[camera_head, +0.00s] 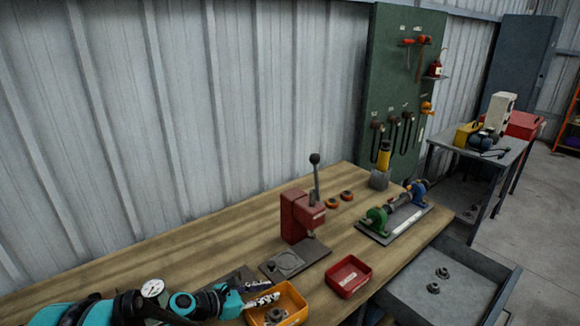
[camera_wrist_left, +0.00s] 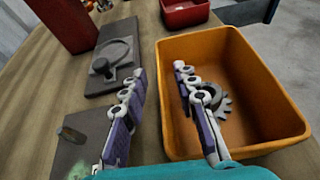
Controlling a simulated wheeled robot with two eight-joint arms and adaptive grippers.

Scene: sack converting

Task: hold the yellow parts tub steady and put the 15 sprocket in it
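The yellow parts tub (camera_head: 296,292) stands at the front edge of the wooden bench, and it fills the right of the left wrist view (camera_wrist_left: 273,73). A grey toothed sprocket (camera_wrist_left: 222,104) lies inside the tub, partly hidden by a finger; its marking cannot be read. My left gripper (camera_head: 264,299) is at the tub's left wall. In the wrist view its fingers (camera_wrist_left: 160,72) straddle that wall, one outside and one inside, with gaps showing. Two more grey sprockets (camera_head: 442,273) (camera_head: 432,288) lie in the open grey drawer. My right gripper is not in view.
A red bin (camera_head: 349,277) stands right of the tub. Behind are a red arbor press (camera_head: 296,217) and a shaft fixture with green and blue supports (camera_head: 377,218). A white dial (camera_head: 152,288) is beside my left arm. The bench's back left is clear.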

